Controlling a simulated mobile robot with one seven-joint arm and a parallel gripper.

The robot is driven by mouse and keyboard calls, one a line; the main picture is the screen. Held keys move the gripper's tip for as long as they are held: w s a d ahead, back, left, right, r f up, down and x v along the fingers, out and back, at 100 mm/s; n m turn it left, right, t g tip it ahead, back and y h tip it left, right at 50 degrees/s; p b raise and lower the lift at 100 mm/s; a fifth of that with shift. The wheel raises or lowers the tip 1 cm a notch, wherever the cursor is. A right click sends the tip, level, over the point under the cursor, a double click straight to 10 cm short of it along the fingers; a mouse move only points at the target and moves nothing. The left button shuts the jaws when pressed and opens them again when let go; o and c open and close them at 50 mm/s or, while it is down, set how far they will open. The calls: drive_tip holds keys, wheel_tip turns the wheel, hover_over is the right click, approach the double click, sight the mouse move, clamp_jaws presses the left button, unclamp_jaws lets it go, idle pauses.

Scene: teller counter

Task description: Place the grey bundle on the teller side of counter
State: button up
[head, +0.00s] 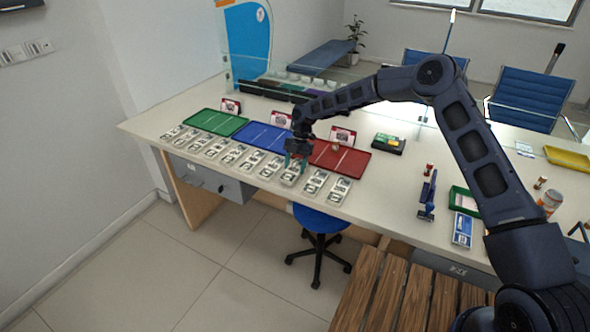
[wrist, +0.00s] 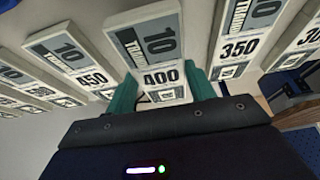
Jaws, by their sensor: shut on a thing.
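Several pale grey-white bundles lie in a row along the near edge of the counter (head: 395,193), on the side where the blue stool stands. In the wrist view they carry large numbers. My gripper (head: 295,160) is at the row, in front of the blue and red trays. Its teal fingers (wrist: 160,98) are shut on the grey bundle (wrist: 160,50) marked 10 and 400, one finger on each side. In the head view this bundle (head: 290,178) is partly covered by the gripper. I cannot tell whether it is lifted off the counter.
Neighbouring bundles marked 450 (wrist: 70,58) and 350 (wrist: 240,42) lie close on both sides. Behind are green (head: 213,121), blue (head: 262,136) and red (head: 340,158) trays with small cards. A glass screen runs along the back.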

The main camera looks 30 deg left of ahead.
drive_tip(key=shift+f, duration=0.9)
drive_tip(key=shift+f, duration=0.15)
drive_tip(key=o, duration=1)
drive_tip(key=v, duration=1.2)
